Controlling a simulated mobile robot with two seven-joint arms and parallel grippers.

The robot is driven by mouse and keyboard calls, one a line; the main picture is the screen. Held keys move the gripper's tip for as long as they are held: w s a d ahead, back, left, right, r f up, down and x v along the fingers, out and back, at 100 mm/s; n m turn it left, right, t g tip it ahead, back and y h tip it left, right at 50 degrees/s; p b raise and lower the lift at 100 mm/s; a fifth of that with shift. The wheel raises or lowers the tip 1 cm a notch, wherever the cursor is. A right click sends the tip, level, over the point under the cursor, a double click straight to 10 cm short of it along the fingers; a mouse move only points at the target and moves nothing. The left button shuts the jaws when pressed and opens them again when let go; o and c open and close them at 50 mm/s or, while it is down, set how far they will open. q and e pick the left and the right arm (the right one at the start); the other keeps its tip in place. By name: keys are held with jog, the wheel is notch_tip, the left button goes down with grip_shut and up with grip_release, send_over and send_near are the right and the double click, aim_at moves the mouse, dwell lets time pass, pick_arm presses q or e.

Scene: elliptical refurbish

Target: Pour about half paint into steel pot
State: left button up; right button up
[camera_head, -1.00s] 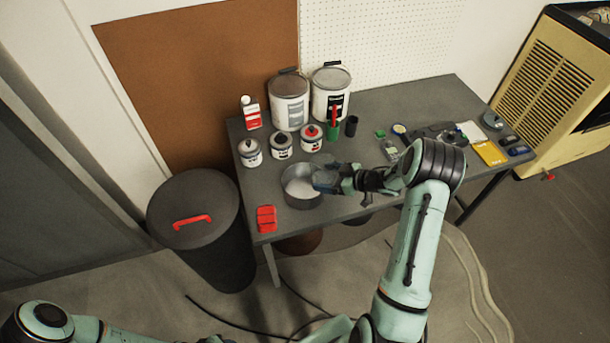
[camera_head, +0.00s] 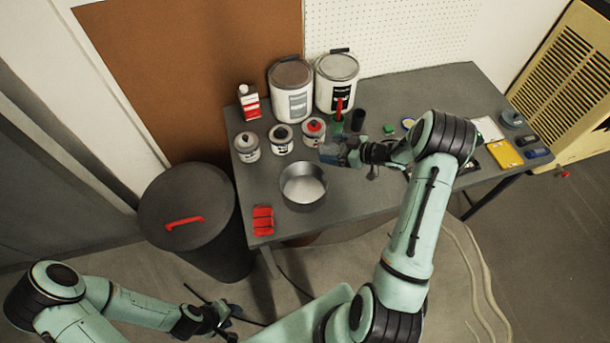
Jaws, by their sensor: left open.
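The steel pot (camera_head: 303,197) stands upright near the table's front left, its inside pale; I cannot tell whether it holds paint. Three small paint cans stand behind it: one with a grey top (camera_head: 247,149), one with a dark top (camera_head: 281,145) and one with a red top (camera_head: 314,134). My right gripper (camera_head: 330,154) is above the table, behind and right of the pot, close to the red-topped can. Its fingers are too small and dark to tell their state. My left gripper (camera_head: 227,316) is open, low in front of the table and away from the cans.
Two large white buckets (camera_head: 291,105) (camera_head: 335,97), a red-and-white bottle (camera_head: 249,103) and a green cup with a red handle (camera_head: 339,124) stand at the back. A red item (camera_head: 263,220) lies at the front left corner. A black bin (camera_head: 187,197) stands left of the table (camera_head: 270,180).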

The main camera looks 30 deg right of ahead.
pick_arm(q)
jog(key=shift+s+a, duration=0.1)
jog(key=shift+s, duration=0.05)
pick_arm(e)
jog(key=shift+s+a, duration=0.1)
